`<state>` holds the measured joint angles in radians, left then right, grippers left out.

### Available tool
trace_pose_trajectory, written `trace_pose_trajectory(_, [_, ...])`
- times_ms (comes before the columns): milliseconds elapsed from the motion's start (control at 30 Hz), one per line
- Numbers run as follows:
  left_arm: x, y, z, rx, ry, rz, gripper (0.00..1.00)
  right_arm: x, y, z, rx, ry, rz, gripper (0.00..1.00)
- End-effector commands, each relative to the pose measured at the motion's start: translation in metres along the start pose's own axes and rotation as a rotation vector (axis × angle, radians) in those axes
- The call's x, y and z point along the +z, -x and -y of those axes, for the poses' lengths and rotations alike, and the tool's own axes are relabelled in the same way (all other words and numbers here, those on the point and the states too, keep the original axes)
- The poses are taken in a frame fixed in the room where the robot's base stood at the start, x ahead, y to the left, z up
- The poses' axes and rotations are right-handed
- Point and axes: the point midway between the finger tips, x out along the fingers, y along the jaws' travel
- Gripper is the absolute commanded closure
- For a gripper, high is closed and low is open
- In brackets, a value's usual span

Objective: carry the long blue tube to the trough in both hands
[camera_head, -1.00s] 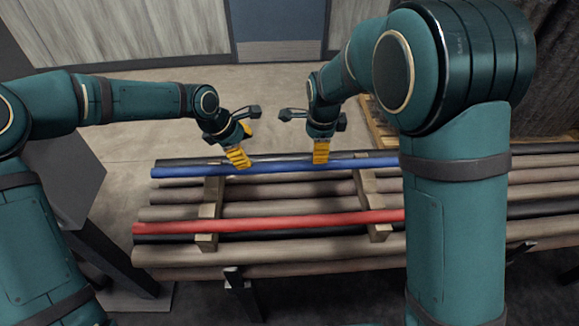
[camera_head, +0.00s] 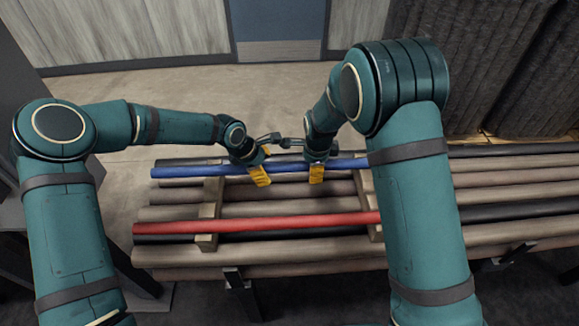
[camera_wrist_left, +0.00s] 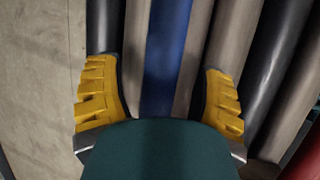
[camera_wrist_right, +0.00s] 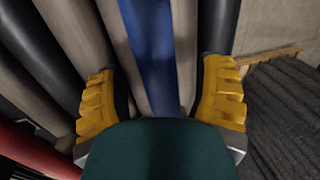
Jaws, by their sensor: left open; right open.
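The long blue tube (camera_head: 200,171) lies across the far side of the tube stack in the head view. My left gripper (camera_head: 260,172) and my right gripper (camera_head: 317,172) are at the tube, close together near its middle. In the left wrist view the blue tube (camera_wrist_left: 168,60) runs between the open yellow fingers of my left gripper (camera_wrist_left: 160,95). In the right wrist view the blue tube (camera_wrist_right: 152,55) runs between the open yellow fingers of my right gripper (camera_wrist_right: 160,95). I cannot tell any trough apart from the stack.
A red tube (camera_head: 280,221) lies nearer, over wooden blocks (camera_head: 208,212). Brown tubes (camera_head: 290,251) and black tubes fill the rack below. Dark curtains (camera_head: 500,70) hang at the back right. Bare floor (camera_head: 190,95) lies beyond the rack.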

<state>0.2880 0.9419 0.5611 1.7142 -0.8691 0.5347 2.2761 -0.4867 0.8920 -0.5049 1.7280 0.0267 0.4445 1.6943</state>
Motion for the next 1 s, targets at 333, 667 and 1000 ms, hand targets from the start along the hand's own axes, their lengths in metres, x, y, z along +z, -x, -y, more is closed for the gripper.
trace_pose_trajectory(333, [-0.0001, 0.0004, 0.0000, 0.000, 0.000, 0.000, 1.00, -0.0001, 0.0002, -0.0001, 0.000, 0.000, 0.000, 1.00])
trace_pose_trajectory(667, [0.0000, 0.0000, 0.0003, -0.001, 0.000, 0.000, 1.00, 0.0000, -0.0004, -0.0006, 0.002, 0.000, 0.000, 1.00])
trace_pose_trajectory(1000, [0.0038, 0.0077, -0.0017, 0.000, -0.001, 0.001, 1.00, 0.0003, 0.0081, 0.0014, 0.001, 0.001, 0.000, 1.00])
